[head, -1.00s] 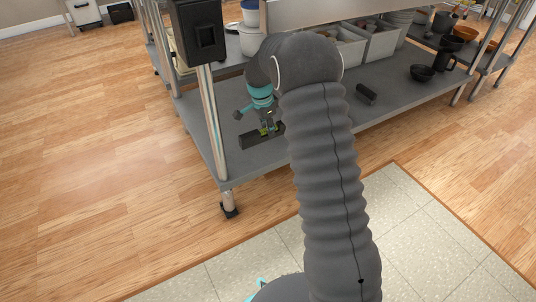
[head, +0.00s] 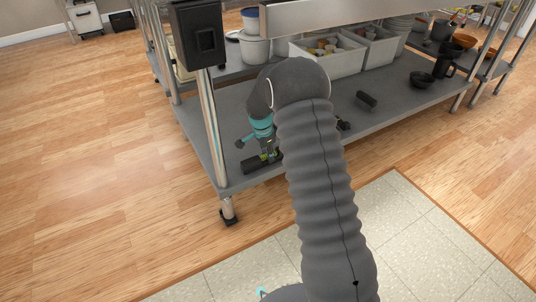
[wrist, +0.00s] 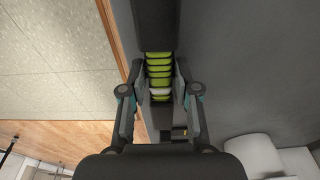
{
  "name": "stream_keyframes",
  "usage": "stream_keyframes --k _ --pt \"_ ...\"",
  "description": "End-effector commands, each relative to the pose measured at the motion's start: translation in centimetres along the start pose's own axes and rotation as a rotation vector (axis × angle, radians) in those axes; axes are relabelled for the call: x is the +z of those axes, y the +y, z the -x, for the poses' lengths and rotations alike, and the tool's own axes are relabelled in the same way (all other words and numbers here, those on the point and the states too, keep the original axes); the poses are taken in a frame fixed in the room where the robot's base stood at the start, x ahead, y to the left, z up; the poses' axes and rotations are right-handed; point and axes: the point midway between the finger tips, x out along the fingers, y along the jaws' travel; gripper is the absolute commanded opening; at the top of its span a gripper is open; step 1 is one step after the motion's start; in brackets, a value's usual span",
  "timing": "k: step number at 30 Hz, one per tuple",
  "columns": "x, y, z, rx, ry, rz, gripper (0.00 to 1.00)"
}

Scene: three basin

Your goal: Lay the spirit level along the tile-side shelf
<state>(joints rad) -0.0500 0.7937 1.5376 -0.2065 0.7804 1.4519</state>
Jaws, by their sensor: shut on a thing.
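The spirit level (head: 251,165) is a dark bar, partly hidden behind my arm in the head view. It lies along the lower grey shelf (head: 214,153), near its front, tile-side edge. In the wrist view the level (wrist: 154,22) runs up the picture, close beside and roughly parallel to that edge. My gripper (wrist: 160,92) is shut on it, and a yellow-green ribbed patch shows between the fingers. In the head view my gripper (head: 267,154) is low over the shelf. I cannot tell whether the level touches the shelf.
A shelf post (head: 209,125) stands left of my gripper. A black object (head: 366,99), a black bowl (head: 421,79) and a grey bin (head: 330,59) are farther back and right. A small dark thing (head: 343,123) shows beside my arm. Shelf surface between them is bare.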

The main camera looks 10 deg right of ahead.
Motion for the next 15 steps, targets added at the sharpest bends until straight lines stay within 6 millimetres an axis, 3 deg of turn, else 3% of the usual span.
stream_keyframes --k 2,3,6,15 --pt "0.04 0.0 -0.3 0.0 0.0 0.0 0.0" --pt "0.05 0.01 -0.33 0.0 0.0 0.0 0.33" --pt "0.03 0.01 -0.24 0.0 0.0 0.0 0.56" --pt "0.02 0.01 -0.11 0.0 0.0 0.0 0.56"
